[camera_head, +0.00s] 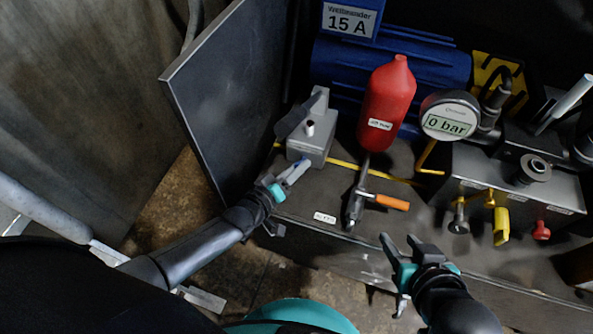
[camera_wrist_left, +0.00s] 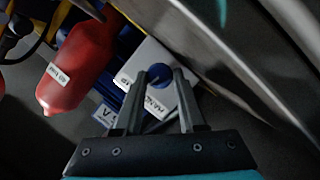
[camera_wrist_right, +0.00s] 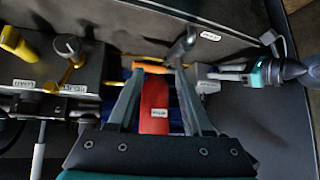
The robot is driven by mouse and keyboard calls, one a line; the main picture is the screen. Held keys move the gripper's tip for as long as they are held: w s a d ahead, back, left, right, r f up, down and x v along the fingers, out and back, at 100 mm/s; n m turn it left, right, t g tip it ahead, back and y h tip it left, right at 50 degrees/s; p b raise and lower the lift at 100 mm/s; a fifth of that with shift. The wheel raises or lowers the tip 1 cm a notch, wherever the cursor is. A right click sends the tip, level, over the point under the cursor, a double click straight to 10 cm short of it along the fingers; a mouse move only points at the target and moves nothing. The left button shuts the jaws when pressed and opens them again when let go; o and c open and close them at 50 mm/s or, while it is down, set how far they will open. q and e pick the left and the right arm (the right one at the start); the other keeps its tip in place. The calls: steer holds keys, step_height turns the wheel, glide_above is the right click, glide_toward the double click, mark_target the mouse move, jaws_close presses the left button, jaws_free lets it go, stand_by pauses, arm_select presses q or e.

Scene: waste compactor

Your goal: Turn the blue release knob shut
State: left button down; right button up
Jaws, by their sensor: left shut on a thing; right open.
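The blue release knob (camera_wrist_left: 159,74) sits on the front of a grey block (camera_wrist_left: 152,52) in the left wrist view. My left gripper (camera_wrist_left: 160,76) has its two fingertips on either side of the knob and is shut on it. In the head view the grey block (camera_head: 310,146) stands at the centre left, and my left gripper (camera_head: 292,172) reaches its front face; the knob is mostly hidden there by the fingers. My right gripper (camera_head: 408,247) is open and empty, in front of the bench's front edge.
A red bottle (camera_head: 387,105) stands behind a hand lever with an orange grip (camera_head: 392,202). A gauge (camera_head: 449,118) reads 0 bar. A valve block (camera_head: 520,180) with a yellow handle (camera_head: 501,228) and red knob (camera_head: 541,231) is at right. A dark upright panel (camera_head: 225,95) flanks my left arm.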

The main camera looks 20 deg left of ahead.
arm_select(q)
steer(key=shift+f+n+h+b, duration=0.1)
steer(key=shift+n+h+b, duration=0.2)
steer(key=shift+n+b, duration=0.5)
steer(key=shift+b, duration=0.05)
arm_select(e)
steer(key=shift+w+a+r+t+y, duration=0.15)
steer(key=shift+w+a+t+y, duration=0.2)
steer(key=shift+a+t, duration=0.3)
steer(key=shift+w+a+r+t+y, duration=0.2)
steer(key=shift+a+t+y, duration=0.2)
steer(key=shift+a+t, duration=0.25)
steer(key=shift+w+a+r+t+y, duration=0.15)
steer(key=shift+w+a+t+y, duration=0.2)
steer(key=shift+a+t, duration=0.25)
steer(key=shift+a, duration=0.15)
arm_select(q)
steer(key=c, duration=0.5)
jaws_free()
